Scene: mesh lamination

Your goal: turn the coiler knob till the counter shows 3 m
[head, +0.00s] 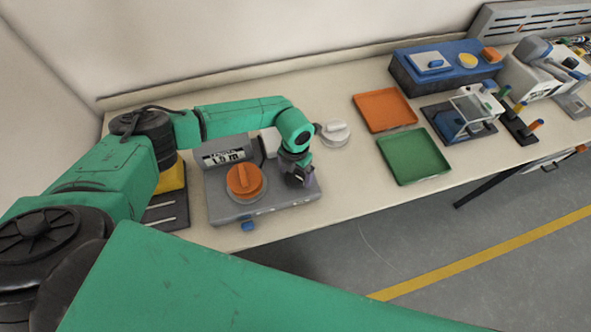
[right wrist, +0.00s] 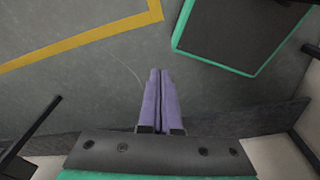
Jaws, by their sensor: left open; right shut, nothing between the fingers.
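The coiler (head: 222,208) is a grey machine on the bench at the left in the head view. Its round orange knob (head: 243,180) faces up, with a raised grip bar. The counter (head: 223,158) behind the knob appears to read 1.9 m, in small characters. My left gripper (head: 298,181) is open, pointing down over the right part of the coiler, to the right of the knob and apart from it. My right gripper (right wrist: 160,100) shows in the right wrist view, its purple fingers shut together with nothing between them, above the floor.
A blue part (head: 248,226) sticks out at the coiler's front. A white round item (head: 334,134), an orange tray (head: 384,110) and a green tray (head: 414,155) lie to the right. A blue box (head: 445,68) stands behind.

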